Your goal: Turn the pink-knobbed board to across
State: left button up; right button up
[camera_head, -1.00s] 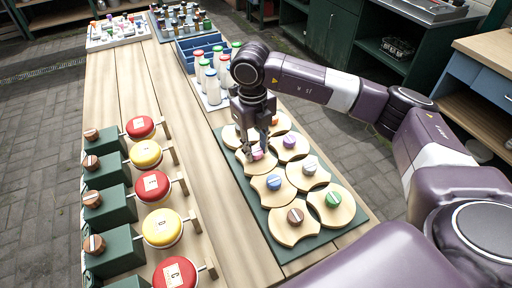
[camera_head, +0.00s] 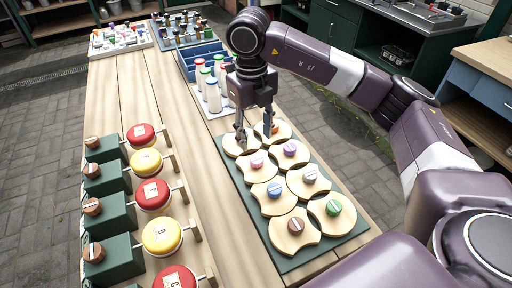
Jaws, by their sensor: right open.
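The pink-knobbed board (camera_head: 257,173) is a pale wooden disc with a pink knob (camera_head: 257,161) on top. It sits in the left row on a dark green base plate (camera_head: 279,262), close among similar boards. My right gripper (camera_head: 254,137) points down, open and empty, behind the pink knob and above the back boards. Its fingers are apart and clear of the pink knob. The knob of the back left board (camera_head: 233,145) is hidden by a finger. The pink board's exact turn is hard to tell at this size. My left gripper is not in view.
Boards with orange (camera_head: 274,128), purple (camera_head: 290,148), blue (camera_head: 274,190), grey (camera_head: 310,177), brown (camera_head: 295,226) and green (camera_head: 333,208) knobs crowd around. Capped bottles (camera_head: 212,92) stand behind the gripper. Red and yellow discs (camera_head: 152,194) line the left side. Bare tabletop lies between.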

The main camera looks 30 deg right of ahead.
notch_tip(320, 180, up, 4)
jog(key=shift+a+f, duration=0.1)
jog(key=shift+f, duration=0.1)
dwell(0.4)
